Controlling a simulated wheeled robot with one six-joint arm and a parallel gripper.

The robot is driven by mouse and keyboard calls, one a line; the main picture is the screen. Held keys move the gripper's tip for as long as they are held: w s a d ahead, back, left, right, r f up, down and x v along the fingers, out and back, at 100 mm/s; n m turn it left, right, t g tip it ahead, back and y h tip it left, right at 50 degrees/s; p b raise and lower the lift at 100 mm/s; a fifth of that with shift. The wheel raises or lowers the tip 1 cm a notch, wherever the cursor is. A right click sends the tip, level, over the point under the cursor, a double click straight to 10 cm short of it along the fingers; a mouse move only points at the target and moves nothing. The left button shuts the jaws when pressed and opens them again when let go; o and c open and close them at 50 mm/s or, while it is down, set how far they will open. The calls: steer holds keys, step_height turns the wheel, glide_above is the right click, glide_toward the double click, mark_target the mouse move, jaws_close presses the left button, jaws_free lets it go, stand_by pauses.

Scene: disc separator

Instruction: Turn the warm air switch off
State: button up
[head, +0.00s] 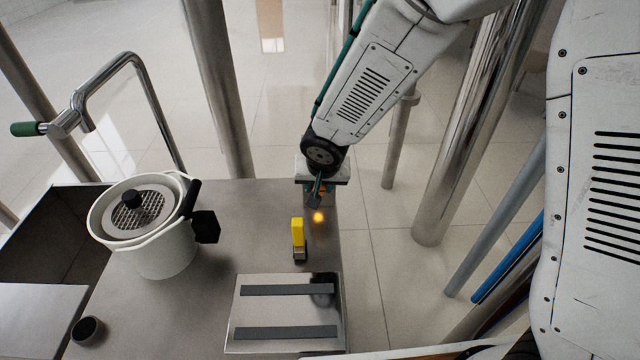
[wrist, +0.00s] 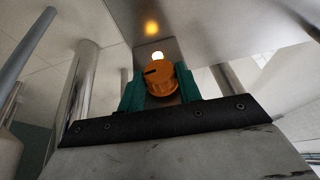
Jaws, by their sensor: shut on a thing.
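The switch is an orange round knob (wrist: 160,78) with a dark pointer mark, which points to the left in the wrist view. My gripper (wrist: 160,88) has green fingers, one on each side of the knob, and is shut on it. A bright lamp (wrist: 157,56) glows just above the knob. In the head view my gripper (head: 317,188) is at the far right edge of the worktop, and the knob is mostly hidden there. An orange glow (head: 318,217) shows just in front of my gripper.
A yellow block-like piece (head: 298,232) stands on the steel worktop (head: 250,205) near my gripper. A metal plate with two dark strips (head: 285,312) lies in front. A white pot (head: 165,250) with a mesh lid and a tap (head: 110,65) are at left. Steel posts (head: 465,140) stand right.

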steer(key=h, duration=0.3)
steer(key=a+n+h, duration=0.1)
steer(key=h, duration=0.2)
steer(key=shift+a+f, duration=0.1)
steer(key=shift+f, duration=0.1)
steer(key=h, duration=0.2)
steer(key=n+h, duration=0.1)
steer(key=h, duration=0.1)
steer(key=shift+a+f, duration=0.15)
steer(key=shift+a, duration=0.05)
steer(key=shift+w+a+f+n+t+h, duration=0.1)
steer(key=shift+n+t+h, duration=0.3)
steer(key=shift+h, duration=0.9)
steer(key=o, duration=1)
